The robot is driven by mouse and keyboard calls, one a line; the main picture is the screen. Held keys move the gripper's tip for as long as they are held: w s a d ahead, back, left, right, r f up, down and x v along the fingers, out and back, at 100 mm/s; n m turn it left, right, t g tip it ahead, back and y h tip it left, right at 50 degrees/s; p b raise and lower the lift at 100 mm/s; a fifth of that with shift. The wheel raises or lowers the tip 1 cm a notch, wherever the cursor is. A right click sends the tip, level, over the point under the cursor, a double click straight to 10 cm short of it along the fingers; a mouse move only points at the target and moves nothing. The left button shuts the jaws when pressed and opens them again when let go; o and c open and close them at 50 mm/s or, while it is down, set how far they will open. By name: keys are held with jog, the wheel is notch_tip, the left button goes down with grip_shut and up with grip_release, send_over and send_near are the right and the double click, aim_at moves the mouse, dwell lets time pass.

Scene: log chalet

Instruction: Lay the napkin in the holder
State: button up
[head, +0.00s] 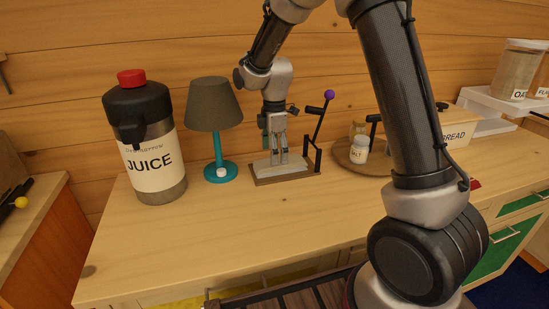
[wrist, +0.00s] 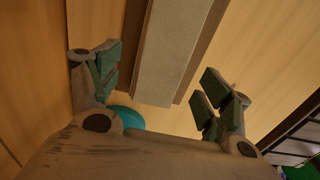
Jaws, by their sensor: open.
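The napkin (head: 282,171) is a pale grey, folded-looking slab on the brown base of the holder (head: 300,179). The holder has dark uprights at its right and a raised arm with a purple ball. In the wrist view the napkin (wrist: 170,55) runs lengthwise along the brown holder base (wrist: 208,40). My gripper (head: 278,158) points down over the napkin. In the wrist view my gripper (wrist: 160,85) is open, with its green-padded fingers apart on either side of the napkin. Whether the fingertips touch the base is unclear.
A teal lamp (head: 219,170) with a dark shade stands just left of the holder, and a large juice jug (head: 158,178) is farther left. A round tray (head: 345,165) with jars and a bread box (head: 458,130) stand at the right. The front counter (head: 270,225) is clear.

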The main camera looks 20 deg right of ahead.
notch_tip(320, 180, up, 10)
jog(key=s+d+r+m+t, duration=0.2)
jog(key=s+d+r+m, duration=0.65)
jog(key=s, duration=0.35)
jog(key=s+d+m+t, duration=0.1)
jog(key=s+d+m, duration=0.2)
jog(key=s, duration=0.5)
jog(key=s+d+m+t, duration=0.1)
jog(key=s+d+m, duration=0.2)
jog(key=s+m, duration=0.3)
jog(key=s, duration=0.3)
jog(key=shift+d+f, duration=0.2)
jog(key=shift+f, duration=0.05)
jog(key=shift+s+m, duration=0.1)
jog(key=shift+m, duration=0.15)
